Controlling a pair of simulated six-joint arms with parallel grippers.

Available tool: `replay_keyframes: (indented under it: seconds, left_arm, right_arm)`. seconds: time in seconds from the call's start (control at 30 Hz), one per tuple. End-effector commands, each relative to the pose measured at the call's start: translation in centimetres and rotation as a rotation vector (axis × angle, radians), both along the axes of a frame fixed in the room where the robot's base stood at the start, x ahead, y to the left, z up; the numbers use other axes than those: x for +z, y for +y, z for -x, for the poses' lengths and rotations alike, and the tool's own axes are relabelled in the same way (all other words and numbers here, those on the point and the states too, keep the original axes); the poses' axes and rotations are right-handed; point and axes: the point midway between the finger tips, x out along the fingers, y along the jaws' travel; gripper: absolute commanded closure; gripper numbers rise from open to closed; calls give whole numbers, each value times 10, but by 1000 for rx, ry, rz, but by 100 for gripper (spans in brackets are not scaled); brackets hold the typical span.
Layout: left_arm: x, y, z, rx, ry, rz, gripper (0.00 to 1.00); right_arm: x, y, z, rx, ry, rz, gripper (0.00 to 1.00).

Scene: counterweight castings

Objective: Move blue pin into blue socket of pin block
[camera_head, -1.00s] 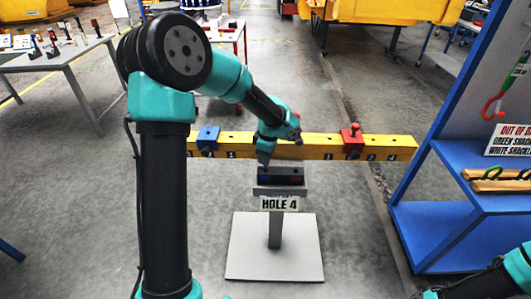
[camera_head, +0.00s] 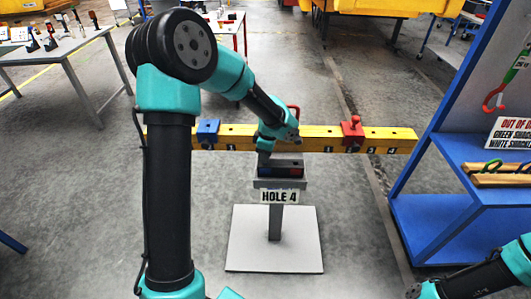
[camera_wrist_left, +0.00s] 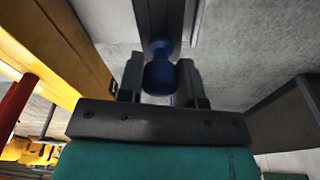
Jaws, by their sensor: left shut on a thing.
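My left gripper (camera_head: 264,156) is over the left end of the pin block (camera_head: 281,163). In the left wrist view, its two fingers (camera_wrist_left: 160,85) are shut on the blue pin (camera_wrist_left: 159,76). The pin's far end points to a dark grey bar-like surface beyond the fingers; I cannot tell whether it is inside a socket. In the head view the gripper hides the pin. The block's front has a blue part at left and a red part at right. My right gripper (camera_head: 414,291) is low at the right; its fingers are too unclear to read.
The block sits on a pedestal with a "HOLE 4" sign (camera_head: 278,196). Behind it runs a yellow beam (camera_head: 250,131) with a blue fitting (camera_head: 207,131) and a red fitting (camera_head: 353,131). A blue shelf rack (camera_head: 440,170) stands at right, a tool table (camera_head: 60,50) at upper left.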

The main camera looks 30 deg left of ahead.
Motion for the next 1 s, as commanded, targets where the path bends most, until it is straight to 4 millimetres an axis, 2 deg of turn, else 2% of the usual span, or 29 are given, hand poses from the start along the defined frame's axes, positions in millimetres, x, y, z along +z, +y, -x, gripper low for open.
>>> replay_keyframes:
  seconds: [0.13, 0.17, 0.43, 0.77, 1.0]
  left_arm:
    - [0, 0, 0, 0, 0, 0, 93]
    - [0, 0, 0, 0, 0, 0, 64]
    - [0, 0, 0, 0, 0, 0, 38]
    - [2, 0, 0, 0, -1, 0, 37]
    - [27, -3, -2, 1, -4, -1, 37]
  right_arm:
    - [0, 0, 0, 0, 0, 0, 57]
    - [0, 0, 0, 0, 0, 0, 57]
    - [0, 0, 0, 0, 0, 0, 57]
    - [0, 0, 0, 0, 0, 0, 57]
    - [0, 0, 0, 0, 0, 0, 57]
